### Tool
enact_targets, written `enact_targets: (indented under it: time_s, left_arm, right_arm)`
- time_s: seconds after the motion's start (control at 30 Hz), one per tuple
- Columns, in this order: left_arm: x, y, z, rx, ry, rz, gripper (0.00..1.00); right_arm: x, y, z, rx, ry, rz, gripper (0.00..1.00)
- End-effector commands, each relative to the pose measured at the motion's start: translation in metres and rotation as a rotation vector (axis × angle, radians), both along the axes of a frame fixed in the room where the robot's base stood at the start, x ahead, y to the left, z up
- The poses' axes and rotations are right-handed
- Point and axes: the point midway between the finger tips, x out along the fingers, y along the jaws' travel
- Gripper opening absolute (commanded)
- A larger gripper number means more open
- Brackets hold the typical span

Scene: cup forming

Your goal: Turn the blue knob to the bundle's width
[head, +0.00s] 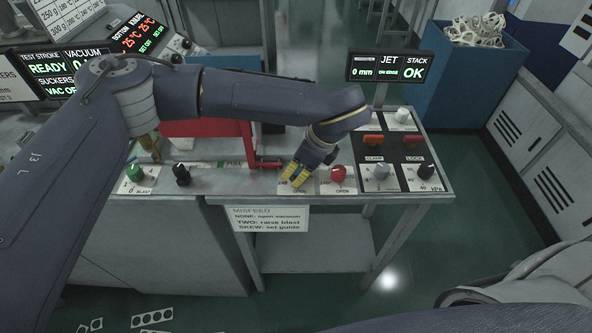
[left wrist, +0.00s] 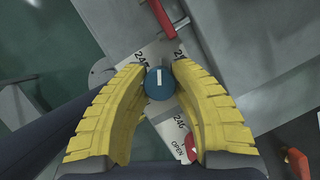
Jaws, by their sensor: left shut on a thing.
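The blue knob (left wrist: 158,83) shows in the left wrist view, with a white line on its face and a white label plate (left wrist: 150,56) with figures around it. My left gripper (left wrist: 160,68) has its yellow fingers on both sides of the knob and is shut on it. In the head view the left gripper (head: 294,180) points down at the panel's front edge, and its fingers hide the knob. I cannot make out the bundle in either view. My right gripper is not in view.
A red knob (head: 338,174) stands close to the right of the left gripper. A grey knob (head: 381,171) and a black knob (head: 426,171) are farther right. A red lever (head: 267,163) is just left of the gripper. Green (head: 135,173) and black (head: 181,174) knobs stand at left.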

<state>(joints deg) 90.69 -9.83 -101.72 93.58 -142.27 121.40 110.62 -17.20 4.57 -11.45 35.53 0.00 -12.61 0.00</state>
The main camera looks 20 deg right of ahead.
Motion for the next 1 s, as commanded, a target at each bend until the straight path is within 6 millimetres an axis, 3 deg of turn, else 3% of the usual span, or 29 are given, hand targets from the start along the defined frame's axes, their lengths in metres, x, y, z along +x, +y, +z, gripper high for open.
enact_targets:
  time_s: [0.5,1.0]
  left_arm:
    - [0.001,0.0015,-0.0009,0.002,-0.001,0.473,0.0]
    - [0.0001,0.0024,-0.0012,0.003,0.0,0.729,0.0]
  right_arm:
    - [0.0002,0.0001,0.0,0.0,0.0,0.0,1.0]
    - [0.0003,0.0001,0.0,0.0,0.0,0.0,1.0]
